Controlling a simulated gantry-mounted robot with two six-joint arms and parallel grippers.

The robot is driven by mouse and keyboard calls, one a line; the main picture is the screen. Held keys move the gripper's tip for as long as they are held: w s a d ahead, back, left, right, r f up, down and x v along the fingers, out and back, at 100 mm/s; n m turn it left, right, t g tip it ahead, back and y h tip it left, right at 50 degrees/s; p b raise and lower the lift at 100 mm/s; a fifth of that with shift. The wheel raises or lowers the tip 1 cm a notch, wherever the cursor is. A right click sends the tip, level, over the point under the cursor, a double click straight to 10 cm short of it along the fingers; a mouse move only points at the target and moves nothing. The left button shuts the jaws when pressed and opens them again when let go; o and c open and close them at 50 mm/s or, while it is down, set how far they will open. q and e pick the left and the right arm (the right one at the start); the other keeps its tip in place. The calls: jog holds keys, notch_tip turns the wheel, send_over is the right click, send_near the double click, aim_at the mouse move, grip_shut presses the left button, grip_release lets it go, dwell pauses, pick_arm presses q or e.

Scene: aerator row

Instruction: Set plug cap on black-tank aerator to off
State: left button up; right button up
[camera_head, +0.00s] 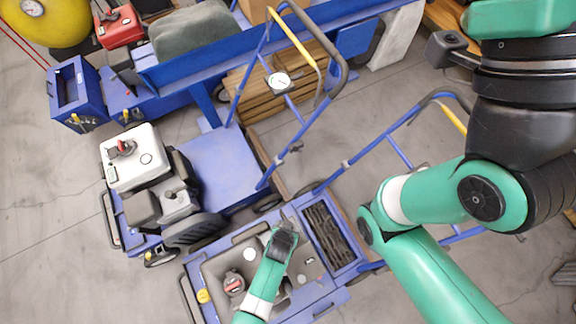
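The nearest aerator, at the bottom centre, has a blue frame (330,283) and a dark grey top (215,270), which I take for its tank. A red-marked round fitting (234,285) stands on it, with a yellow cap (204,296) at its left edge. My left gripper (284,231), dark on a thin green wrist, is over the right part of this machine. Its fingers are too small to judge, and contact is unclear. I cannot pick out the plug cap; the gripper and wrist cover part of the engine. My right gripper is out of view.
A white-tank aerator (132,165) stands to the upper left. Blue push handles (290,100) rise at the centre and right. My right arm fills the right side. Wooden boards (265,95) and a blue trailer (225,55) lie behind. Bare floor (50,220) is at left.

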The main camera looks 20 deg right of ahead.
pick_arm(q)
grip_shut()
dwell(0.3)
dwell(1.1)
